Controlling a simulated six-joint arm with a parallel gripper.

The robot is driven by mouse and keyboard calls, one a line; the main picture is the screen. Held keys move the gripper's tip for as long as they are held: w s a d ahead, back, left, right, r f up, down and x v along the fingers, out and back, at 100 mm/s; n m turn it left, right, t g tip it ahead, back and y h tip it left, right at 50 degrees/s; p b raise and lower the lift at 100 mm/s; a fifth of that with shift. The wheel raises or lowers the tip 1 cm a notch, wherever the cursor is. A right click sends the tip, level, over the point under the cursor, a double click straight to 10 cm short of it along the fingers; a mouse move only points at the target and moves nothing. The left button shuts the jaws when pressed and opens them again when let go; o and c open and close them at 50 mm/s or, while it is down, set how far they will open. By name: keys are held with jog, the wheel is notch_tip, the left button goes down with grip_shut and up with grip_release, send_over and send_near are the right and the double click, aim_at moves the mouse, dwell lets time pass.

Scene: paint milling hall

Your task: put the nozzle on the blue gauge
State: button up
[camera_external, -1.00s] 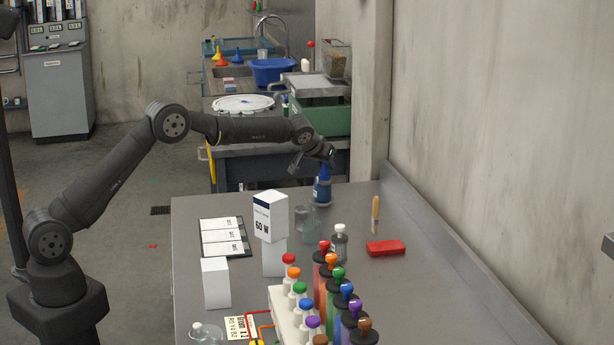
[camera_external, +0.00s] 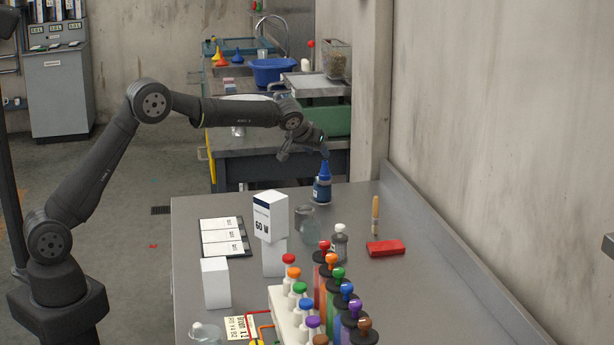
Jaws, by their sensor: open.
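A blue pointed nozzle (camera_external: 325,170) sits upright on top of a dark blue bottle-shaped body with a pale label, which I take for the blue gauge (camera_external: 322,190). They stand near the far edge of the grey table. The two appear to touch, but the view is too small to tell how firmly they are seated. My gripper (camera_external: 302,152) is open and empty, above and to the left of the nozzle. Its nearer finger looks close to the nozzle tip; whether it touches cannot be told.
A glass beaker (camera_external: 308,222), a white-capped bottle (camera_external: 340,240), a wooden-handled tool (camera_external: 375,215) and a red block (camera_external: 386,247) stand nearby. White boxes (camera_external: 216,283) and a rack of colour-capped tubes (camera_external: 290,312) fill the front. The table's far left is clear.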

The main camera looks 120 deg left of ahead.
aim_at(325, 162)
jog(key=shift+v, duration=2.15)
jog(key=x, duration=1.2)
jog(key=shift+f, duration=0.1)
jog(key=shift+r, duration=1.1)
jog(key=shift+f, duration=0.1)
